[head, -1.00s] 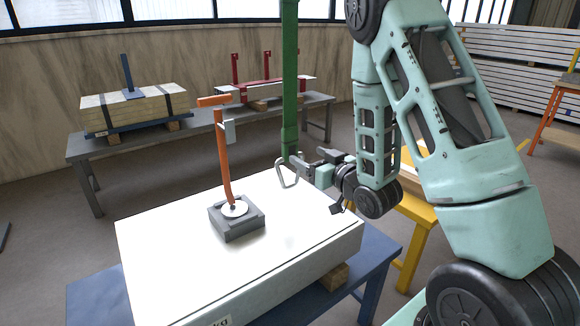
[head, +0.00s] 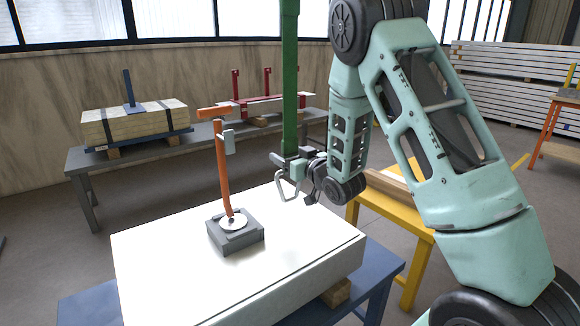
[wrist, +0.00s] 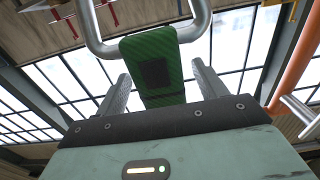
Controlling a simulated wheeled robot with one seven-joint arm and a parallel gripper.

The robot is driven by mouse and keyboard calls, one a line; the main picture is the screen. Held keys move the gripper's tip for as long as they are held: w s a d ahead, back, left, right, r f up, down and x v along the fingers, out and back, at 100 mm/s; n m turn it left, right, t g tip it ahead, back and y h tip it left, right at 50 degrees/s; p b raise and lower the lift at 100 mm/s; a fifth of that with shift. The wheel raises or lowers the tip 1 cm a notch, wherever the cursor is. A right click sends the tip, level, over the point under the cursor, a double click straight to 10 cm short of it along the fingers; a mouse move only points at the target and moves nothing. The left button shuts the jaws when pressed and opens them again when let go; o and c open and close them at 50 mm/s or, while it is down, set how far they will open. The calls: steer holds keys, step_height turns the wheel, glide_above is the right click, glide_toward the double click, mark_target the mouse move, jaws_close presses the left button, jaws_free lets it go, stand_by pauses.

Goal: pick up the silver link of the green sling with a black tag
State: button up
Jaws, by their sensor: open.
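The green sling (head: 290,90) hangs straight down from above over the white slab. Its silver link (head: 279,188) hangs at the lower end, a little above the slab top. My gripper (head: 286,160) is at the sling's lower end, just above the link. In the wrist view, the green sling end (wrist: 159,52) with its black tag (wrist: 155,73) lies between the two open fingers of my gripper (wrist: 161,72). The silver link (wrist: 201,22) curves around the top of that view, beyond the fingertips. Gaps show on both sides of the sling, so nothing is gripped.
The white slab (head: 170,265) rests on a blue table (head: 85,300). An orange lever (head: 222,165) stands up from a grey block (head: 236,240) left of my gripper. A yellow stand (head: 405,222) is at right. A grey bench (head: 80,165) with loads stands behind.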

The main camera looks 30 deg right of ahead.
steer(key=c, duration=1.3)
steer(key=shift+r+p, duration=0.7)
steer(key=shift+r, duration=4.3)
steer(key=s+r+p, duration=0.2)
steer(key=s+r, duration=0.3)
steer(key=s, duration=0.2)
steer(key=shift+d, duration=0.15)
